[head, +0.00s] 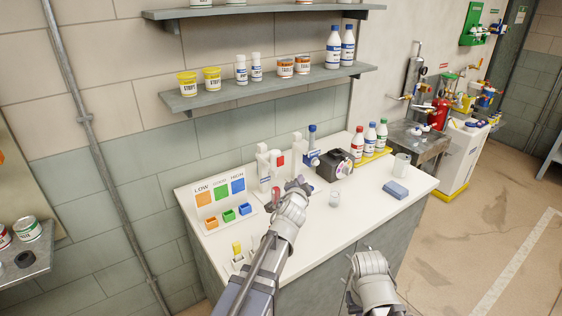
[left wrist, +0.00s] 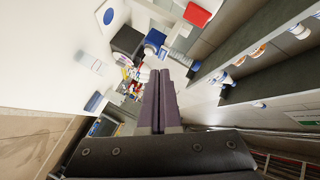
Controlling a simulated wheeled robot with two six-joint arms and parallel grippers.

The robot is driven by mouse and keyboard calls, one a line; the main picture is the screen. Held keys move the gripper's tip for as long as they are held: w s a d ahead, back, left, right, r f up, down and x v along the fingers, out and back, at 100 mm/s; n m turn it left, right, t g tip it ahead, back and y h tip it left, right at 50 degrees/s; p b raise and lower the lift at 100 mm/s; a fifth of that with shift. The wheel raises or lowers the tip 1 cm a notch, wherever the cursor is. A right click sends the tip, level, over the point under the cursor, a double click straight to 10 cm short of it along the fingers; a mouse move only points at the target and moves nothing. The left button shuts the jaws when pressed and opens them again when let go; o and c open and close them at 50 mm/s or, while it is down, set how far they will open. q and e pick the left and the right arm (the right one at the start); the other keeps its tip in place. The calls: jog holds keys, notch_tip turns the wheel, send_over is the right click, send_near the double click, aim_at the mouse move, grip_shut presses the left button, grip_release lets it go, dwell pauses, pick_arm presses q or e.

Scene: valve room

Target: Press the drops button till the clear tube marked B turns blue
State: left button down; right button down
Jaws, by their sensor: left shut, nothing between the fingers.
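My left gripper (head: 300,184) is shut and empty, above the white counter in front of two white dispenser-like stands. Its closed fingers (left wrist: 158,92) point away from the left wrist camera. One stand has a red front (head: 281,160); a red pad also shows in the left wrist view (left wrist: 197,14). The other has a blue part (head: 312,158). I cannot read which is the drops button. A small rack (head: 238,262) at the counter's front left holds a yellow-topped tube (head: 237,247); no B mark is legible. My right gripper (head: 368,264) is low at the front; its fingers are unclear.
A LOW-to-HIGH colour chart (head: 219,190) stands on the counter's left, with small coloured bins. A black device (head: 333,165), bottles on a yellow tray (head: 376,156), a small clear cup (head: 335,198), a white cup (head: 401,162) and a blue sponge (head: 395,190) are to the right.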

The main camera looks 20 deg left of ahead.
pick_arm(q)
jog(key=w+a, duration=0.5)
jog(key=a, duration=0.2)
jog(key=shift+w, duration=0.2)
dwell(0.4)
jog(key=shift+w, duration=0.1)
dwell(1.9)
jog(key=shift+w+a, duration=0.2)
jog(key=shift+a, duration=0.1)
jog(key=shift+w+a, duration=0.3)
jog(key=shift+a, duration=0.1)
dwell(0.9)
jog(key=shift+s+d, duration=0.6)
jog(key=shift+d, duration=0.15)
jog(key=shift+s+d, duration=0.8)
jog(key=shift+d, duration=0.2)
jog(key=shift+s+d, duration=0.75)
jog(key=shift+d, duration=0.2)
